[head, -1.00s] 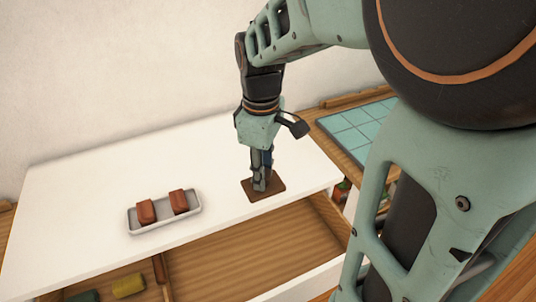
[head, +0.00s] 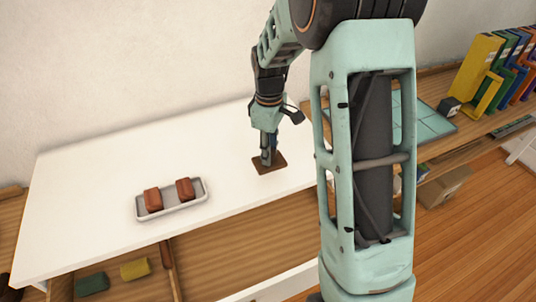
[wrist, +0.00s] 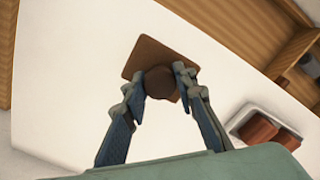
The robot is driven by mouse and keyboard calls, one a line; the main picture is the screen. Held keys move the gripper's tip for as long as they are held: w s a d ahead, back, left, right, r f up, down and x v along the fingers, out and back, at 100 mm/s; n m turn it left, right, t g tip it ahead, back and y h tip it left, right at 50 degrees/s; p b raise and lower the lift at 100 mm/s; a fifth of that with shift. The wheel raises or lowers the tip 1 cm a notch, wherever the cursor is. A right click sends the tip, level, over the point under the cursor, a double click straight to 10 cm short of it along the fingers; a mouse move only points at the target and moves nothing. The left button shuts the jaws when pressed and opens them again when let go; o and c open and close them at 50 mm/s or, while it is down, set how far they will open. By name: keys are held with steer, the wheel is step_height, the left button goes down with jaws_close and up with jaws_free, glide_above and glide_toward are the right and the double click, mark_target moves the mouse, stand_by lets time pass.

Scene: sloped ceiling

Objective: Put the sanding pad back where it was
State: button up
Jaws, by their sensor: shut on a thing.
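The sanding pad (head: 276,165) looks like a flat brown square with a round brown knob on top. My gripper (head: 267,160) points down over it in the head view. In the wrist view the fingers (wrist: 160,82) are shut on the knob of the pad (wrist: 151,52). The pad is level, at or just above the white tabletop (head: 95,175); I cannot tell if it touches. It is to the right of a light grey tray (head: 173,210) holding two red-brown blocks (head: 153,200).
Below the tabletop's front edge is an open wooden drawer (head: 225,255) with a divider. A green item (head: 92,284) and a yellow one (head: 135,269) lie at left. A teal tiled mat (head: 430,122) and colourful books (head: 490,70) are at right. The tabletop around the pad is clear.

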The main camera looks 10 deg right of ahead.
steer(key=shift+w+d+f, duration=0.1)
steer(key=shift+w+f, duration=0.65)
steer(key=shift+f, duration=1.65)
steer(key=shift+f, duration=0.1)
steer(key=shift+f, duration=0.15)
steer(key=o, duration=1.1)
steer(key=shift+r, duration=0.2)
step_height(320, 180, up, 12)
steer(key=shift+r, duration=0.1)
